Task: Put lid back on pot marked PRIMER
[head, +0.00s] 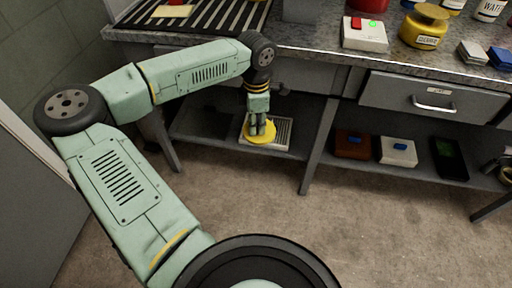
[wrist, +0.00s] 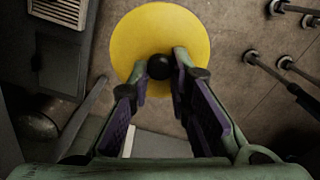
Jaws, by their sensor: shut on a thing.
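A round yellow lid (head: 262,138) is held by my gripper (head: 260,128), out in front of the bench at about the height of its lower shelf in the picture. In the wrist view the lid (wrist: 190,35) is a flat yellow disc with a black knob (wrist: 160,67). The fingers of my gripper (wrist: 163,70) are shut on this knob. On the bench top at the right stands a yellow pot (head: 424,30) with a pale label too small to read for certain. A red pot (head: 370,4) is partly cut off at the top edge.
A white pot marked WATER (head: 489,9) stands at the back right of the bench top (head: 320,42). A white box with a red and a green button (head: 364,36) sits left of the yellow pot. The lower shelf (head: 350,172) holds several small boxes. Bench legs stand nearby.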

